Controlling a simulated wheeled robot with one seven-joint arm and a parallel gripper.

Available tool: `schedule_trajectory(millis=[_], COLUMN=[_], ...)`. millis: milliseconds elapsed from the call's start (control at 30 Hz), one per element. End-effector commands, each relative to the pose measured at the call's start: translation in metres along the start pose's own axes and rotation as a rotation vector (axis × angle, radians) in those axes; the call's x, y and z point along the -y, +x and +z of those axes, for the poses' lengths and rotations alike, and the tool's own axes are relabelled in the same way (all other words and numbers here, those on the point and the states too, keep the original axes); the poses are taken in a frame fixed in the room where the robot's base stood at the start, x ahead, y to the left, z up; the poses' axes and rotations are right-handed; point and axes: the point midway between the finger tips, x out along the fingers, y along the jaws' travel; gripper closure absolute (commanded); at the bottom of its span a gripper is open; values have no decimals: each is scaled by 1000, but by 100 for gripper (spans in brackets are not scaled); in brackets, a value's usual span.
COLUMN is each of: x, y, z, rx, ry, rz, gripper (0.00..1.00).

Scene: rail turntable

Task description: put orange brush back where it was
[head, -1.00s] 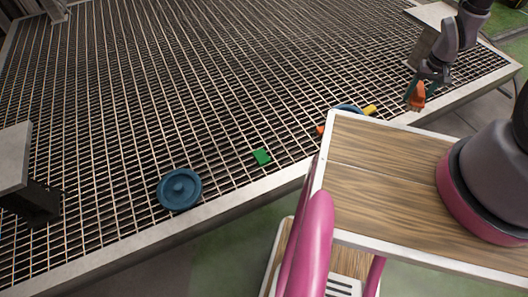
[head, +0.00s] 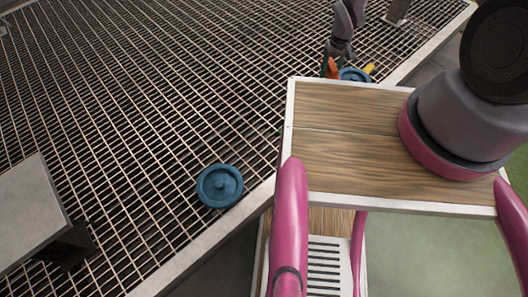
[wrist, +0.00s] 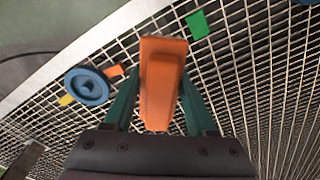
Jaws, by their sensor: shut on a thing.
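My gripper (head: 328,70) is shut on the orange brush (wrist: 162,85). In the wrist view the brush stands out between the two teal fingers, over the grating. In the head view the brush (head: 332,66) shows as a small orange shape beside a blue lidlike disc (head: 355,75). In the wrist view that disc (wrist: 87,86) lies left of the brush, apart from it. A small orange patch (wrist: 115,71) and a yellow patch (wrist: 66,100) lie by the disc. A green square (wrist: 198,25) lies on the grating beyond the brush. I cannot tell the brush's height over the grating.
A second blue disc with a knob (head: 220,186) lies near the edge of the metal grating (head: 130,110). A grey block (head: 32,205) stands at the left. My wooden deck is close to the grating's rim and hides part of it. Much of the grating is bare.

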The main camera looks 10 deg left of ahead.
Motion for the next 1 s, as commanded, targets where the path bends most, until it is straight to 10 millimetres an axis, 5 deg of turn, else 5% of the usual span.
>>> schedule_trajectory(millis=[233, 500, 700, 1000], x=[108, 201, 234, 243], y=[91, 181, 221, 264], z=[18, 73, 110, 124], rx=[7, 7, 5, 5], ry=[-226, -447, -549, -581], rz=[-12, -20, -22, -23], gripper=[100, 100, 100, 100])
